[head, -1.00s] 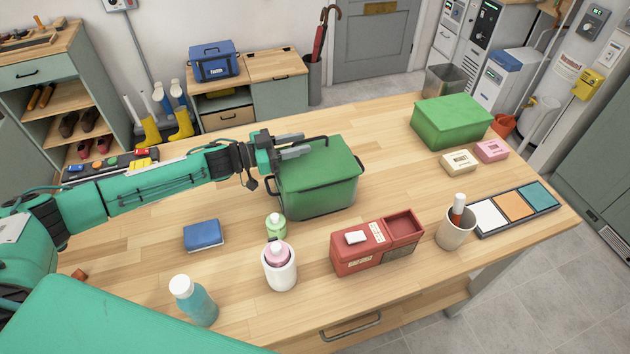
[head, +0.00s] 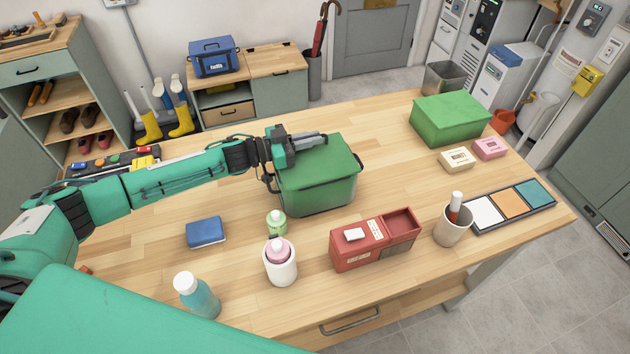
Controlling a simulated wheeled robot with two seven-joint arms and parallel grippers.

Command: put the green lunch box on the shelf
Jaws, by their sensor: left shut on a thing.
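A green lunch box (head: 320,190) with a lid and dark side handles stands upright on the wooden table, left of the table's middle. My left gripper (head: 312,137) is over the back left of its lid, shut on the lunch box, apparently at its handle; the fingers hide the exact grip. A second green box (head: 450,119), plain and without visible handles, stands at the table's back right. An open wooden shelf unit (head: 62,97) with shoes on its boards stands at the far left. My right gripper is not in view.
A red box (head: 358,254), a white cup with a pink bottle (head: 279,267), a green bottle (head: 276,224) and a blue sponge-like block (head: 206,232) stand in front of the lunch box. A blue cooler bag (head: 213,58) sits on a low cabinet behind.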

